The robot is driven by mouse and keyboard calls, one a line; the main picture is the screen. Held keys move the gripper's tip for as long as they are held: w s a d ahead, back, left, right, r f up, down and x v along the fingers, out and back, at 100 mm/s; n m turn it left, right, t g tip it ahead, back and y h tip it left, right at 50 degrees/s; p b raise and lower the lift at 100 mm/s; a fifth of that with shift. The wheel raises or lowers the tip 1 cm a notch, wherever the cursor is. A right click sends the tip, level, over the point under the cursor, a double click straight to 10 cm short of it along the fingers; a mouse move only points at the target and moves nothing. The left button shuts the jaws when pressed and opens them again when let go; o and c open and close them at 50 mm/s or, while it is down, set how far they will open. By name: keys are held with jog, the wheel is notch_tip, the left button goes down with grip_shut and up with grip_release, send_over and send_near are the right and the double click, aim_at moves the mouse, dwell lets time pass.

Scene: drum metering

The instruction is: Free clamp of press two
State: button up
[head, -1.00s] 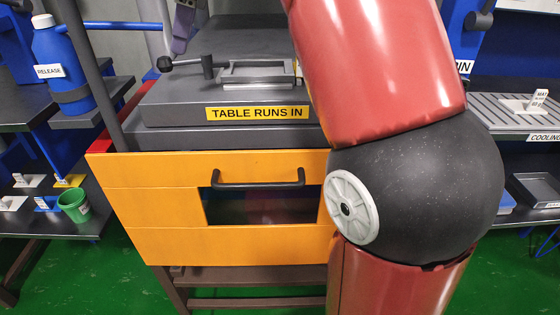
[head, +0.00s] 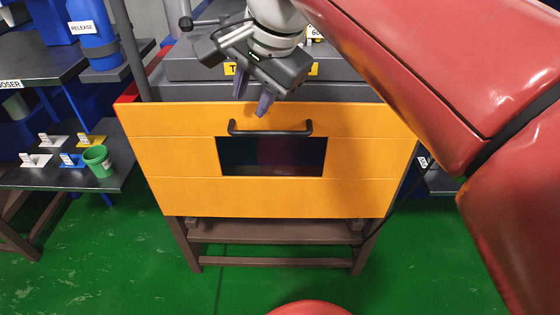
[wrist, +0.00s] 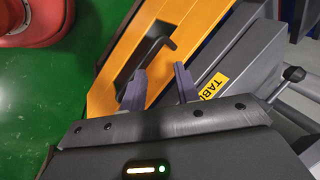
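The press has a closed orange front panel (head: 165,150) with a dark window and a black bar handle (head: 270,132). Its grey table (head: 185,68) lies behind the panel, and its yellow label is mostly hidden by my gripper. A lever with a black ball knob (head: 186,23) sits at the table's upper left; the knob also shows in the wrist view (wrist: 294,73). I cannot tell whether this lever is the clamp. My gripper (head: 252,94) is open and empty above the panel's top edge, near the bar handle. In the wrist view its fingers (wrist: 159,72) are apart.
A left bench (head: 110,182) holds a green cup (head: 97,160) and several small labelled tags. A blue RELEASE bottle (head: 92,40) stands on a shelf behind it. My red arm covers the right side.

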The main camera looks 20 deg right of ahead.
jog(key=s+d+f+n, duration=0.1)
jog(key=s+f+n, duration=0.2)
jog(key=f, duration=0.3)
jog(key=s+d+f+n+h, duration=0.1)
jog(key=s+d+f+n, duration=0.1)
jog(key=f, duration=0.4)
jog(key=shift+s+d+f+n+t, duration=0.15)
jog(key=shift+s+f+n+t, duration=0.15)
jog(key=shift+s+n, duration=0.7)
jog(key=shift+w, duration=0.15)
